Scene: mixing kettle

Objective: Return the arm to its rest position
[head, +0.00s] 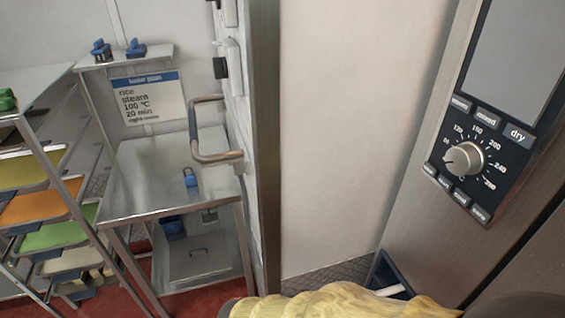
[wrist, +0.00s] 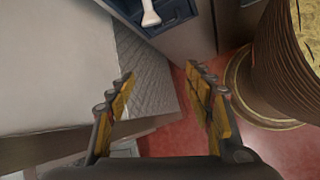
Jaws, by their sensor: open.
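My gripper (wrist: 160,105) shows in the wrist view with its two yellow-padded fingers spread apart and nothing between them. It hangs over a red floor and a grey textured strip. In the head view the gripper itself does not show. A yellowish, lumpy surface (head: 345,303) fills the bottom edge of the head view; I cannot tell what it belongs to.
An oven-like control panel (head: 475,150) with a round knob stands at right. A metal table (head: 165,170) bears a small blue item. A rack (head: 45,205) holds coloured trays at left. A dark blue bin (wrist: 170,18) holds a white-handled item. A brown ribbed round object (wrist: 280,65) stands at right.

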